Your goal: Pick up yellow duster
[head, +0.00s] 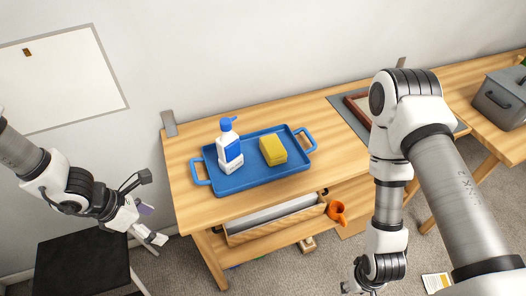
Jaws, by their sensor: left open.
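The yellow duster (273,150) looks like a thick folded block. It lies on the right part of a blue tray (263,180) on the wooden table. My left gripper (150,208) is open, off the table's left edge, well to the left of the tray and apart from the duster. A small purple patch shows between its fingers; I cannot tell what it is. My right gripper (357,286) is at the bottom edge, low in front of the table, mostly cut off, so its jaws cannot be read.
A white bottle with a blue pump (229,147) stands on the tray, left of the duster. An orange jug (338,211) is at the table's front below the top, by a wooden drawer (275,221). A grey box (502,97) stands at right. A black surface (82,264) is lower left.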

